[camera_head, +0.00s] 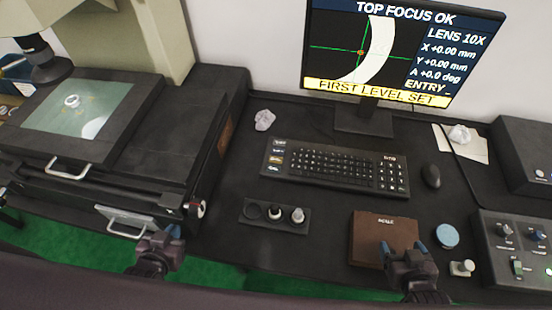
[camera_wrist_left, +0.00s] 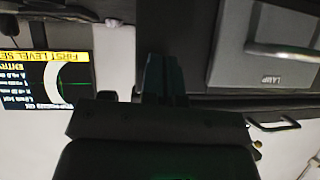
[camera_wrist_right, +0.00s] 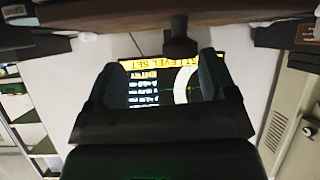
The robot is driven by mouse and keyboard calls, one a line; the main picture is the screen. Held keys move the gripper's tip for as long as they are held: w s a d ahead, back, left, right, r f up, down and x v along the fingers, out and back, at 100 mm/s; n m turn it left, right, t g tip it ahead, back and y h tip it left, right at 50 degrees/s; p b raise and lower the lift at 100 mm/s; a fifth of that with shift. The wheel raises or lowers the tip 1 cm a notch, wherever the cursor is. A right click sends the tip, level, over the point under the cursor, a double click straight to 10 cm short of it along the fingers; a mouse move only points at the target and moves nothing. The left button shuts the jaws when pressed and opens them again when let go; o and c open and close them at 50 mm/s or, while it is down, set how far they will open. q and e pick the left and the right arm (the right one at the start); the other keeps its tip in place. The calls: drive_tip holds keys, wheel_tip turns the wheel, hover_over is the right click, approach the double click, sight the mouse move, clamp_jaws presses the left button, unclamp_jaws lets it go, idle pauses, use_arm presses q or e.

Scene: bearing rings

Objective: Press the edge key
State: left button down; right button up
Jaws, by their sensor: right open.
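The black keyboard (camera_head: 334,169) lies on the desk below the monitor.
The monitor (camera_head: 400,45) reads "TOP FOCUS OK" and "FIRST LEVEL SET". A dark holder (camera_head: 262,221) with small cylinders and a brown box (camera_head: 372,227) lie before the keyboard. The mouse (camera_head: 431,176) and control box (camera_head: 512,240) are right; the microscope stage (camera_head: 110,140) is left.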

drive_tip(key=shift+w+a+r, duration=0.1)
drive_tip(key=shift+w+r, duration=0.25)
drive_tip(key=shift+w, duration=0.1)
drive_tip(key=shift+s, duration=0.1)
drive_tip(key=shift+s+f, duration=0.4)
drive_tip(key=shift+s, duration=0.05)
drive_tip(key=shift+w+r, duration=0.1)
drive_tip(key=shift+w, duration=0.1)
